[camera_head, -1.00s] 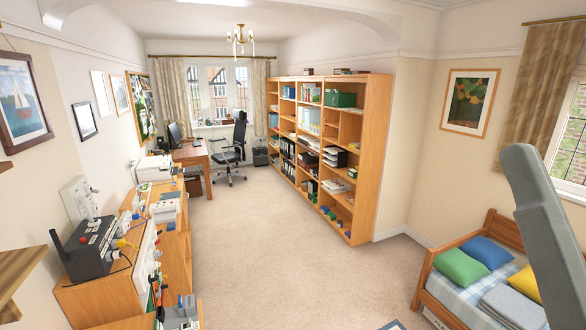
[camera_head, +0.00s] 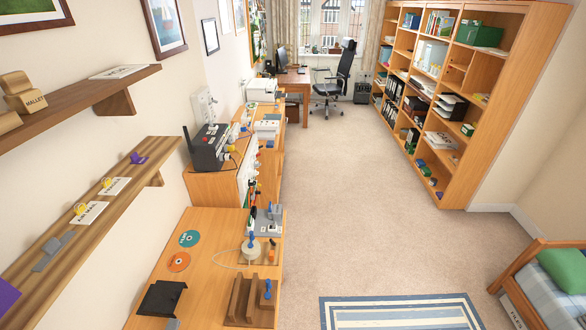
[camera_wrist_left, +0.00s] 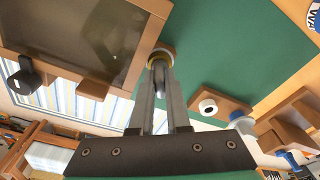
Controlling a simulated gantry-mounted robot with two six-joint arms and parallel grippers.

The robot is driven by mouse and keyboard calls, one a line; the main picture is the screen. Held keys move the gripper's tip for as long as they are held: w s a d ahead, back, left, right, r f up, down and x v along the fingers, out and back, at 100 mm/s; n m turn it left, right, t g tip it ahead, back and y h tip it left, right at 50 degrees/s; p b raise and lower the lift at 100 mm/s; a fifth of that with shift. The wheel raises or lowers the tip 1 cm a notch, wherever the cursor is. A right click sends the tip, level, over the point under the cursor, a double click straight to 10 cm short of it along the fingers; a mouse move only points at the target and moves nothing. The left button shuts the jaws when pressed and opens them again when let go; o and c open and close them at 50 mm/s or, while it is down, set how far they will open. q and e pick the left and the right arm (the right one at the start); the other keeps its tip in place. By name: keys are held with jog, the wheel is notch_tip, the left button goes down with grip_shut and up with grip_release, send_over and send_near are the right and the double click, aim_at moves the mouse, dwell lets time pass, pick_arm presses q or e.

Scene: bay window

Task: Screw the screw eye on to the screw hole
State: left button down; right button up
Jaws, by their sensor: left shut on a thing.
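My left gripper (camera_wrist_left: 160,80) shows in the left wrist view with its two grey fingers shut. At their tips is a small round brass-coloured piece (camera_wrist_left: 158,55), which looks like the screw eye. The fingers hide part of it, and whether it touches the surface behind cannot be told. A white ring with a dark centre (camera_wrist_left: 208,106) sits on a brown block to the right of the fingers. I cannot tell whether it is the screw hole. Neither gripper shows in the head view.
A green surface (camera_wrist_left: 225,65) and a brown-framed dark panel (camera_wrist_left: 75,40) lie beyond the fingers. In the head view, a low wooden bench (camera_head: 205,270) holds discs and wooden racks. Wall shelves (camera_head: 70,235) run along the left. The carpet (camera_head: 330,205) is open in the middle.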

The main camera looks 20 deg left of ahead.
pick_arm(q)
jog(key=shift+s+f+m, duration=0.1)
jog(key=shift+m, duration=0.3)
jog(key=c, duration=0.8)
grip_release()
notch_tip(320, 180, up, 9)
jog(key=p, duration=0.9)
jog(key=shift+a, duration=0.15)
